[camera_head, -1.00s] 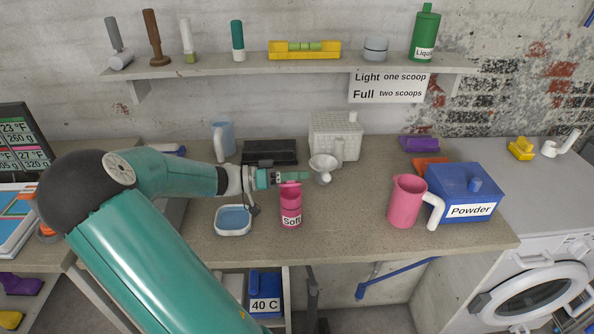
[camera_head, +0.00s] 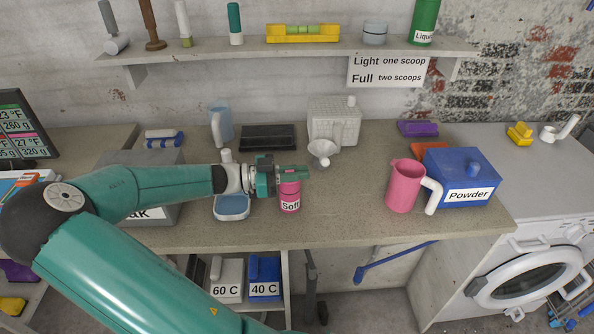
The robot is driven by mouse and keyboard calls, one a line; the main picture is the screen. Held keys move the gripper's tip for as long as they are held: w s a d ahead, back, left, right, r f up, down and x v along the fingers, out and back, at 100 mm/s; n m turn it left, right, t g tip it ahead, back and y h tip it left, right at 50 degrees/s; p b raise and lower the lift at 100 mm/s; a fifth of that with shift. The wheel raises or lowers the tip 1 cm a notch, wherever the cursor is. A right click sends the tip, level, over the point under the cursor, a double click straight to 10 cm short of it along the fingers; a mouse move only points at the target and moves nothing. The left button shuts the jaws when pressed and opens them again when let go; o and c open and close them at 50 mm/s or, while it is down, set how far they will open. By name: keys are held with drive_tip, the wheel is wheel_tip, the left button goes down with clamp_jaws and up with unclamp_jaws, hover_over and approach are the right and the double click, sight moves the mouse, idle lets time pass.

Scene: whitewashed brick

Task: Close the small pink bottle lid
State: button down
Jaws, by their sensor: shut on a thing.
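The small pink bottle (camera_head: 290,203), labelled "Soft", stands upright on the worktop near its front edge, left of centre. My gripper (camera_head: 293,173) is at the top of the bottle, reaching in from the left. Its teal fingers are shut on the pink lid (camera_head: 290,187). The fingers hide most of the lid, so I cannot tell whether it sits fully down on the bottle.
A blue-and-white tray (camera_head: 232,206) sits just left of the bottle. A white funnel (camera_head: 322,151) and a pale basket (camera_head: 335,121) stand behind it. A pink jug (camera_head: 405,187) and a blue "Powder" box (camera_head: 461,177) stand right. The worktop (camera_head: 345,195) between bottle and jug is clear.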

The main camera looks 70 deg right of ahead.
drive_tip(key=c, duration=1.5)
unclamp_jaws()
drive_tip(key=shift+w, duration=0.1)
drive_tip(key=v, duration=0.7)
drive_tip(key=shift+w+a, duration=0.1)
drive_tip(key=shift+a, duration=0.05)
